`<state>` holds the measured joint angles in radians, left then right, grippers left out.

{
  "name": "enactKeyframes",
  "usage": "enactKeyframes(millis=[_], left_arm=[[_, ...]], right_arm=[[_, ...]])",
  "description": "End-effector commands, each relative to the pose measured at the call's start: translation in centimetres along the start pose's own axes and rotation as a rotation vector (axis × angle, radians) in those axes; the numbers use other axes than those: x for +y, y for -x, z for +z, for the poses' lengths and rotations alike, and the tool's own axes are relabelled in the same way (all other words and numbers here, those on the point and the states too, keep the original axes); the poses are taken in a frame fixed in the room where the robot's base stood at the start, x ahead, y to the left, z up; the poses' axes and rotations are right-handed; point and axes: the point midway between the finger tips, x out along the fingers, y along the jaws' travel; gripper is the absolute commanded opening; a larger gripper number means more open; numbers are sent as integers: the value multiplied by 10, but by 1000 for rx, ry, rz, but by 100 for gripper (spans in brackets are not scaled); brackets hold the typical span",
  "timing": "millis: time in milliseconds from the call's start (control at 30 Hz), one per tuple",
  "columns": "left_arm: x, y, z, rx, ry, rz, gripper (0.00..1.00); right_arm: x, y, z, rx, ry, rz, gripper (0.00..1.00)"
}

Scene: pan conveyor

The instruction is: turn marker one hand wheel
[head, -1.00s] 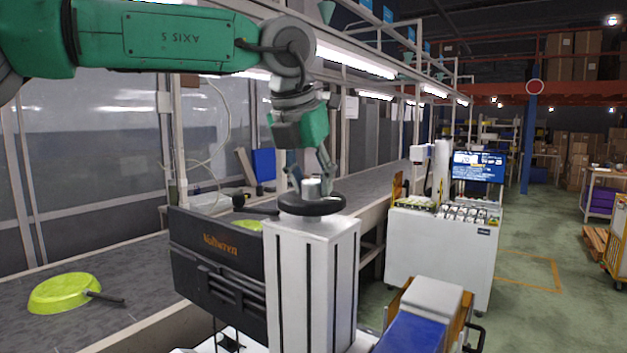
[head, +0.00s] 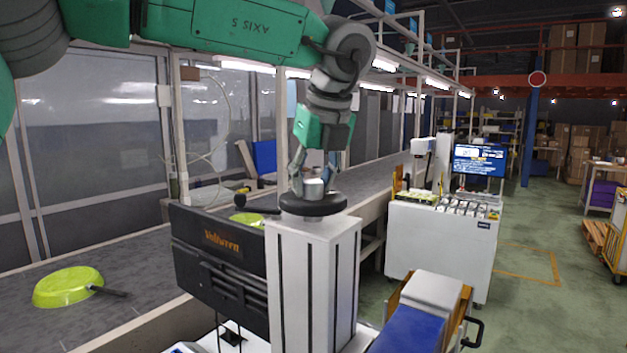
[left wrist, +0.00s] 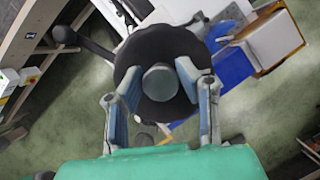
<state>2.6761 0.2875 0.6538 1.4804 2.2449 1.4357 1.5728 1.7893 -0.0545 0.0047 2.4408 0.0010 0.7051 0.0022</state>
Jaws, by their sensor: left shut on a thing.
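The black hand wheel (head: 318,208) lies flat on top of a white column (head: 310,285) and has a pale grey round hub (head: 315,189) at its centre. My left gripper (head: 314,181) points down at the wheel from above and is shut on the hub. In the left wrist view, the fingers (left wrist: 158,84) stand on either side of the grey hub (left wrist: 160,82), above the black wheel (left wrist: 165,50). I cannot read any marker on the wheel. My right gripper is not in view.
A black Vollwren panel (head: 220,255) stands left of the column. The conveyor (head: 140,270) runs behind it, carrying a lime-green pan (head: 68,287); another green pan (head: 248,218) is partly hidden. A white cabinet with a screen (head: 478,162) stands right. The floor aisle (head: 530,250) is clear.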

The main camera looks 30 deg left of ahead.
Motion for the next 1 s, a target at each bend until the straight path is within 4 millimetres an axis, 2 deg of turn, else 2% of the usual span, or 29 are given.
enactKeyframes(millis=[500, 1000], left_arm=[[-1, -1, 0, 2, 397, 165, 0], [-1, -1, -1, 4, 540, 223, 0]], right_arm=[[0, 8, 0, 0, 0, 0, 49], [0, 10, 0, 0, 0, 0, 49]])
